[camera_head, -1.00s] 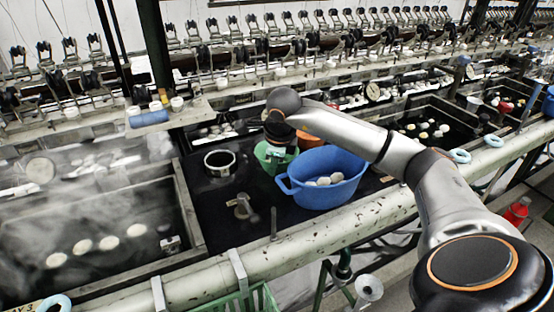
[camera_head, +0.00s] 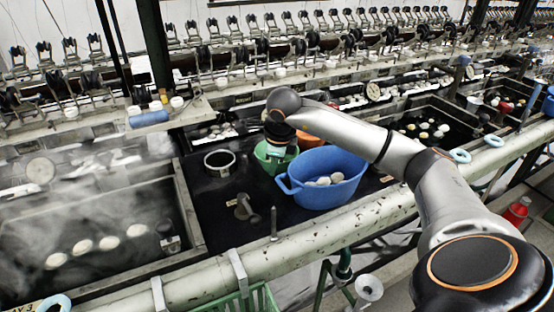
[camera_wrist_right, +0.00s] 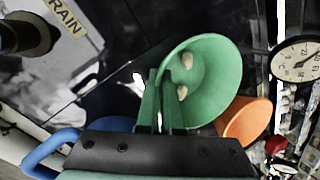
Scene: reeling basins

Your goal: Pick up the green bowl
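The green bowl (camera_head: 267,157) stands in the dark basin, left of the blue tub. My right gripper (camera_head: 278,140) reaches down at its rim and partly hides it. In the right wrist view, the green bowl (camera_wrist_right: 215,75) opens toward the camera and holds small pale pieces. The fingers of my right gripper (camera_wrist_right: 163,105) are at the bowl's near rim, with a narrow gap showing between them. Whether they clamp the bowl's wall cannot be told. My left gripper is not in view.
A blue tub (camera_head: 325,180) with pale cocoons stands close on the right. An orange bowl (camera_head: 309,139) is behind it and also shows in the wrist view (camera_wrist_right: 246,121). A metal ring (camera_head: 220,163) lies to the left. A long pipe (camera_head: 300,228) runs along the front.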

